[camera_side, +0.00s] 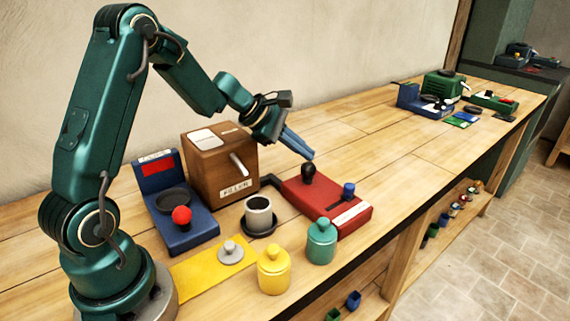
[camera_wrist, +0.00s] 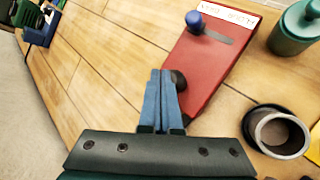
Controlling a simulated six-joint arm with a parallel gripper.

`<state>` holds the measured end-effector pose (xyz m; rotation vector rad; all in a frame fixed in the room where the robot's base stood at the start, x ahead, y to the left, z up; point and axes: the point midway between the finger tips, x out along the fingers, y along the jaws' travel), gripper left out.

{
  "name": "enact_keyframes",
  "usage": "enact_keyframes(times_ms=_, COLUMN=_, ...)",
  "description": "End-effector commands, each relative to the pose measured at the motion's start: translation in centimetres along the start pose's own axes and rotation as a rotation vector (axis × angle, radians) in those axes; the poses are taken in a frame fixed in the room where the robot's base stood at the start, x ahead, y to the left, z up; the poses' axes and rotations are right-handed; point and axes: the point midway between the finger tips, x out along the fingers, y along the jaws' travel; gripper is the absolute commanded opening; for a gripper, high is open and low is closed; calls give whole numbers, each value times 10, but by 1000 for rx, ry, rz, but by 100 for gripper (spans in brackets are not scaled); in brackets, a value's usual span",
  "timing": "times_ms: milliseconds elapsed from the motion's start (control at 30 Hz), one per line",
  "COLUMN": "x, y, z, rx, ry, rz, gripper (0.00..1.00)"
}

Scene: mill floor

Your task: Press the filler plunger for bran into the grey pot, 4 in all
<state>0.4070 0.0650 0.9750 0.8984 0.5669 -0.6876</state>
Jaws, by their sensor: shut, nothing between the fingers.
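My gripper (camera_side: 311,156) is shut and empty, its blue fingers pointing down just above the black plunger (camera_side: 308,172) on the red box (camera_side: 328,204). In the wrist view the fingertips (camera_wrist: 161,73) overlap the edge of the black plunger (camera_wrist: 179,80); I cannot tell whether they touch it. A blue plunger (camera_side: 348,189) stands on the same box, near a white label too small to read. I cannot tell which plunger is for bran. The grey pot (camera_side: 258,208) stands upright on a dark round stand beside the wooden filler (camera_side: 220,165). Its inside looks dark.
A blue scale (camera_side: 185,235) with a red knob stands left of the filler. A grey lid (camera_side: 231,251) lies on a yellow mat (camera_side: 195,278). A yellow jar (camera_side: 274,272) and a teal jar (camera_side: 321,242) stand near the front edge.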

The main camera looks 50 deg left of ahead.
Motion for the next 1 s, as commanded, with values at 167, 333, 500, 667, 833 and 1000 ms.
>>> enact_keyframes(times_ms=167, x=1, y=0, z=0, rx=-1, ry=-1, rz=0, gripper=0)
enact_keyframes(times_ms=333, x=2, y=-1, z=-1, rx=-1, ry=-1, rz=1, gripper=0)
enact_keyframes(times_ms=500, x=4, y=-2, z=-2, rx=0, ry=-2, rz=0, gripper=0)
enact_keyframes(times_ms=667, x=5, y=-3, z=-3, rx=-1, ry=-2, rz=0, gripper=0)
enact_keyframes(times_ms=833, x=6, y=-4, z=-4, rx=0, ry=-2, rz=0, gripper=0)
enact_keyframes(times_ms=1000, x=8, y=-6, z=-5, rx=-1, ry=-2, rz=-1, gripper=0)
